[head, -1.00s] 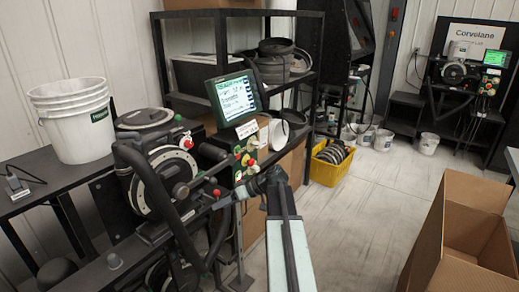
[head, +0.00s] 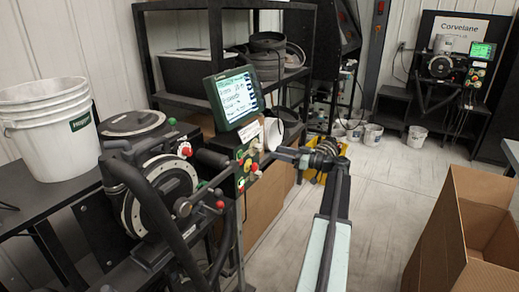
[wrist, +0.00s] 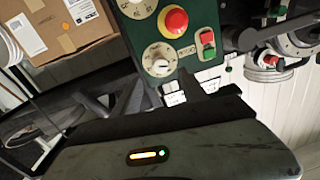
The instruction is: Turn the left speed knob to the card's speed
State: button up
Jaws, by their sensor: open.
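The green control panel (head: 247,165) stands beside the seed meter, under a lit screen (head: 236,97). A white card (head: 249,131) sits between them; its writing is too small to read. In the wrist view, which looks tilted, the panel shows a pale dial knob (wrist: 160,59) and part of another pale knob (wrist: 137,6) at the top edge. I cannot tell which is the left speed knob. My gripper (head: 272,156) is open, close to the panel's right side. Its dark fingers (wrist: 165,90) show below the panel, apart from the knobs.
Beside the knobs are a red mushroom button (wrist: 176,20) and a red-green switch (wrist: 207,43). The meter's dial wheel (head: 165,190) and black hoses lie left of the panel. An open cardboard box (head: 465,235) stands right, with clear floor between.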

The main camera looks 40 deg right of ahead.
aim_at(261, 148)
jog(key=x, duration=0.7)
jog(key=shift+w+a+f, duration=0.1)
jog(key=shift+w, duration=0.1)
grip_shut()
